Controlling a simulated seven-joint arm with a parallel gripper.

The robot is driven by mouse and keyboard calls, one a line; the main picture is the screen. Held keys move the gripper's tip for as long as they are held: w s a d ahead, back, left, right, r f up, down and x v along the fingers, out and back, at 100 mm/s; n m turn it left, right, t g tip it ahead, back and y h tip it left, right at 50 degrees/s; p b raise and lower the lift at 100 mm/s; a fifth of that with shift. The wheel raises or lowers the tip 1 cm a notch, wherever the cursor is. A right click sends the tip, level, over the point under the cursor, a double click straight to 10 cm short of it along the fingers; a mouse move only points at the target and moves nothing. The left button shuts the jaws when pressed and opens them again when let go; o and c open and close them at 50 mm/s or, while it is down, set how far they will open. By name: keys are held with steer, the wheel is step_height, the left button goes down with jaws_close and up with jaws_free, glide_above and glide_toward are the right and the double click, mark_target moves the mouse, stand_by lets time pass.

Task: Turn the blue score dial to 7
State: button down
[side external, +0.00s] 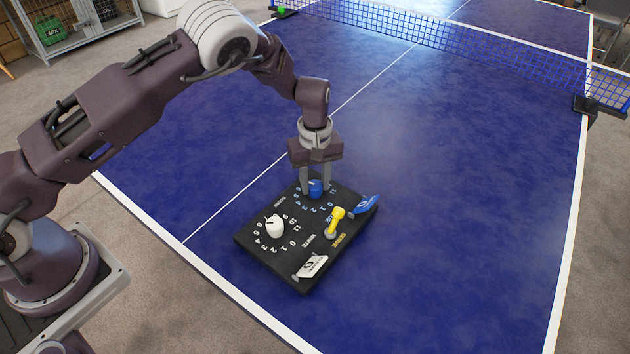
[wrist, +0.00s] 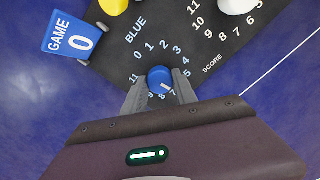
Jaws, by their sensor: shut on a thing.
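The blue score dial (side external: 316,188) sits on the far part of a black scoreboard (side external: 262,258). My gripper (wrist: 160,84) points down and is shut on the dial, one finger on each side; the dial also shows in the wrist view (wrist: 159,76). White numbers ring the dial. In the wrist view its short white mark slants to the lower edge, toward the 7 and 8 side; I cannot tell exactly which number it meets. The fingers cover some numbers.
The board also carries a white dial (side external: 274,227), a yellow lever (side external: 336,219), a blue flip card (side external: 364,205) reading GAME 0 in the wrist view, and a white flip card (side external: 311,266). The blue table (side external: 470,200) is clear around it; the net (side external: 460,45) is behind.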

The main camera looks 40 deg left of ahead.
mark_target(315, 185)
steer(key=m, duration=0.5)
steer(key=c, duration=1)
jaws_free()
steer(key=shift+o, duration=0.2)
step_height(315, 185, up, 7)
steer(key=shift+r, duration=0.1)
